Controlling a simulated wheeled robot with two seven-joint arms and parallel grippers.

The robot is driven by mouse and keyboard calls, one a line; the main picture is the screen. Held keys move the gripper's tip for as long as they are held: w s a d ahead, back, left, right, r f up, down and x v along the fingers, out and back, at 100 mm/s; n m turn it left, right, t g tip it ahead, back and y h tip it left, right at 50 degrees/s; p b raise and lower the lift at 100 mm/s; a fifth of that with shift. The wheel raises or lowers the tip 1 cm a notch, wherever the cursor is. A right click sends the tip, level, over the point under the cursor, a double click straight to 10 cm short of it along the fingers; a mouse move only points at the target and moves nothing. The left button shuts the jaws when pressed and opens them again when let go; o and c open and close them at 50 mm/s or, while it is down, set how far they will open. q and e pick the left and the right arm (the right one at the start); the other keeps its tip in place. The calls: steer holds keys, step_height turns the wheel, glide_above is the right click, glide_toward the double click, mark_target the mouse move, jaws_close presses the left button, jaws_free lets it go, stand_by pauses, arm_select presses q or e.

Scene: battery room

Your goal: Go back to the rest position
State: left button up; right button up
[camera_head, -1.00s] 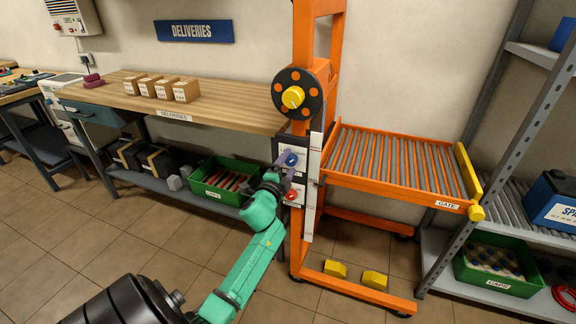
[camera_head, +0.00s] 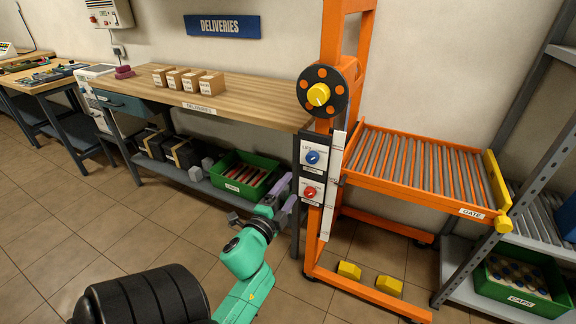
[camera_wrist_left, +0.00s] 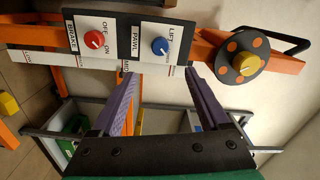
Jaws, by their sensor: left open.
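My left gripper (camera_head: 284,190) is open and empty, just left of the orange lift frame's control panel (camera_head: 311,174). The panel has a blue knob (camera_head: 312,157) above a red knob (camera_head: 309,191), and both show clear of the fingers. In the left wrist view, the two purple fingers (camera_wrist_left: 160,82) are spread apart with nothing between them. There the red brake knob (camera_wrist_left: 95,40) and the blue pawl knob (camera_wrist_left: 160,46) lie beyond the fingertips. My right gripper is not in view.
The orange frame carries a black handwheel (camera_head: 319,93) and a roller tray (camera_head: 425,165) with a yellow gate. The deliveries bench (camera_head: 245,103) stands left, with a green crate (camera_head: 245,175) on its lower shelf. A grey rack (camera_head: 468,262) stands right. Floor left of my arm is clear.

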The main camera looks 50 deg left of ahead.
arm_select(q)
steer(key=shift+w+f, duration=0.1)
stand_by(0.3)
steer(key=s+d+f+n+g+h+p, duration=0.1)
steer(key=s+d+f+n+g+p, duration=0.15)
steer(key=f, duration=0.65)
steer(key=s+d+f+n+g+h+p, duration=0.1)
steer(key=d+f+g+h, duration=0.15)
steer(key=f, duration=0.65)
steer(key=s+d+f+n+g+h+p, duration=0.1)
steer(key=d+f+n+g+p, duration=0.15)
steer(key=f, duration=0.65)
steer(key=s+d+f+n+g+p, duration=0.1)
steer(key=s+f+g, duration=0.1)
steer(key=s+f, duration=0.3)
steer(key=s+d+f+n+g+h+p, duration=0.1)
steer(key=s+f, duration=0.4)
steer(key=s, duration=0.8)
steer(key=s+d+f+n+g+p, duration=0.1)
steer(key=s+d+f+g+p, duration=0.1)
steer(key=s+f+g, duration=0.3)
steer(key=s+d+f, duration=0.1)
steer(key=s, duration=0.3)
steer(key=shift+d, duration=0.2)
steer(key=shift+r+g, duration=0.1)
steer(key=shift+g, duration=0.15)
